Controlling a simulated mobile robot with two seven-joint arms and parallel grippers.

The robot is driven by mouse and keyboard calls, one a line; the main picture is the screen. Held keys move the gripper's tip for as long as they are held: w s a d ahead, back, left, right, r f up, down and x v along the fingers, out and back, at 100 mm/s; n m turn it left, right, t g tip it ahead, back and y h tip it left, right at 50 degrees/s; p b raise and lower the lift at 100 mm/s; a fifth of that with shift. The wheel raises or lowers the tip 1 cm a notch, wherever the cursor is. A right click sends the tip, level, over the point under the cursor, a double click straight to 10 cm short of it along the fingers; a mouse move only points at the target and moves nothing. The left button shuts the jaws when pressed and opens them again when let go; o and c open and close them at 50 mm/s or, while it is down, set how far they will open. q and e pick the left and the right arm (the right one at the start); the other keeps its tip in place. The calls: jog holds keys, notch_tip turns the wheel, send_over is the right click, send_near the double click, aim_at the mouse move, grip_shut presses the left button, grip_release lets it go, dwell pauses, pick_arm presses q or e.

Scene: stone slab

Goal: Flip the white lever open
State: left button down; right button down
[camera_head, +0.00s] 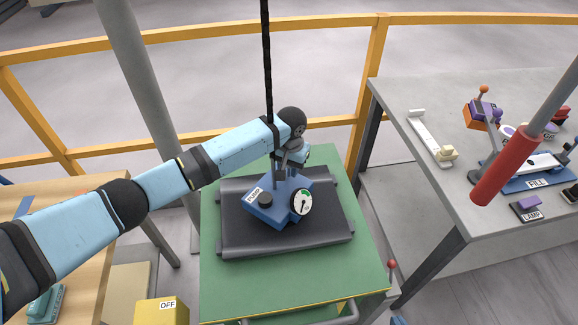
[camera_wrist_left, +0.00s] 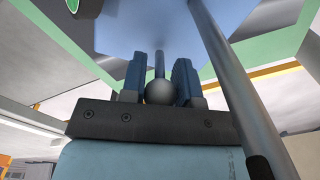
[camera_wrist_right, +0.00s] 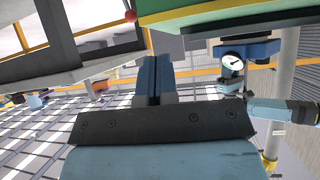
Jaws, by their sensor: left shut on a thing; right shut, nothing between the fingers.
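A blue box (camera_head: 275,205) with a label and a round gauge (camera_head: 302,202) sits on a black mat on the green table. My left gripper (camera_head: 283,167) is above the box's back edge. In the left wrist view, my left gripper (camera_wrist_left: 158,80) is shut on a grey ball knob (camera_wrist_left: 159,92) on a thin rod. My right gripper (camera_wrist_right: 153,75) is shut and empty, and its arm is outside the head view. A long white bar-like piece (camera_head: 428,135) with a beige end lies on the grey table at right. I cannot tell whether it is the white lever.
The grey table (camera_head: 400,95) also holds several coloured devices and labelled blocks at right. A red handle (camera_head: 500,173) on a grey rod crosses in front of it. A black cable (camera_head: 266,60) hangs by my left wrist. Yellow railing (camera_head: 215,35) stands behind.

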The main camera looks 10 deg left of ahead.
pick_arm(q)
jog(key=shift+s+d+r+t+y+p, duration=0.15)
jog(key=shift+d+y+p, duration=0.2)
jog(key=shift+p, duration=0.45)
jog(key=shift+s+d+r+t+y+p, duration=0.15)
jog(key=shift+y+p, duration=0.3)
jog(key=shift+p, duration=0.35)
jog(key=shift+d+f+y+p, duration=0.2)
jog(key=shift+y+p, duration=0.5)
jog(key=shift+s+d+f+t+y+p, duration=0.1)
jog(key=shift+d+f+t+y+p, duration=0.2)
jog(key=shift+t+y+p, duration=0.35)
jog(key=shift+y, duration=0.35)
jog(key=shift+d+f, duration=0.1)
jog(key=c, duration=0.9)
grip_release()
jog(key=shift+o, duration=0.2)
